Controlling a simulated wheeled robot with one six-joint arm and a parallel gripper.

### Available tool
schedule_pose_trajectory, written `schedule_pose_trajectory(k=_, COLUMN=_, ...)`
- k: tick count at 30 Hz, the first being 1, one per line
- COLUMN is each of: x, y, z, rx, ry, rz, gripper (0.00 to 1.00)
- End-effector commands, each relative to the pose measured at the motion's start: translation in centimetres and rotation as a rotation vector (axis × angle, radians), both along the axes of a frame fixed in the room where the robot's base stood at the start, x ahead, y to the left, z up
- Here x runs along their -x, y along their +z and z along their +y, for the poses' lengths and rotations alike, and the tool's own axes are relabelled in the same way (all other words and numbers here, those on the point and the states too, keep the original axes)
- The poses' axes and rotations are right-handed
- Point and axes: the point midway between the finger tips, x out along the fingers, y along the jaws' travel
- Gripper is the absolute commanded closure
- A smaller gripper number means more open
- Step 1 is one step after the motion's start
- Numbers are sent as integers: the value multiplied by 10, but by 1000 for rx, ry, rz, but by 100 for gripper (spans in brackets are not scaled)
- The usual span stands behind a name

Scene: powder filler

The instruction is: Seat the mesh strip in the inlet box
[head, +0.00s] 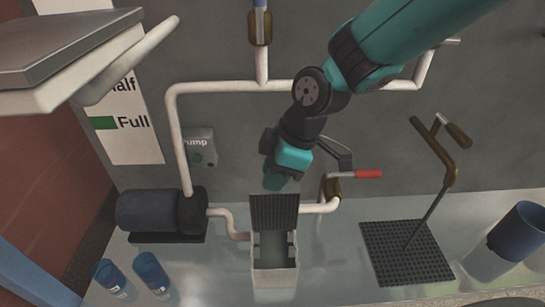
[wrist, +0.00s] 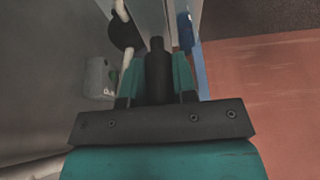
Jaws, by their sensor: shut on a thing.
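The dark mesh strip (head: 274,211) hangs upright below my gripper (head: 277,183), at the back of the inlet box. My gripper is shut on it, though the fingertips hide the grip itself. The inlet box (head: 274,278) is pale and open-topped, with a dark greenish inside. The strip's lower end overlaps the box's back opening; I cannot tell whether it touches the box or how deep it sits. In the wrist view, my teal fingers flank a dark upright piece (wrist: 158,72). The mesh pattern and the box do not show there.
Pale pipes (head: 228,88) run along the wall behind. A red-handled valve (head: 366,174) is close to the right of my gripper. A pump (head: 160,210) stands left. A dark grid (head: 400,268) with a rod handle, a blue cup (head: 517,232) and two blue jars (head: 150,270) stand around.

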Motion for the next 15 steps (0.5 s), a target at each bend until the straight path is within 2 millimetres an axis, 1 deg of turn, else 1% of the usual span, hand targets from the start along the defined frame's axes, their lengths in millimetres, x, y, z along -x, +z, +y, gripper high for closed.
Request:
schedule_pose_trajectory(k=12, x=0, y=0, z=1, rx=-1, ry=3, rz=0, gripper=100)
schedule_pose_trajectory(k=15, x=0, y=-5, z=0, rx=-1, ry=2, rz=0, gripper=100)
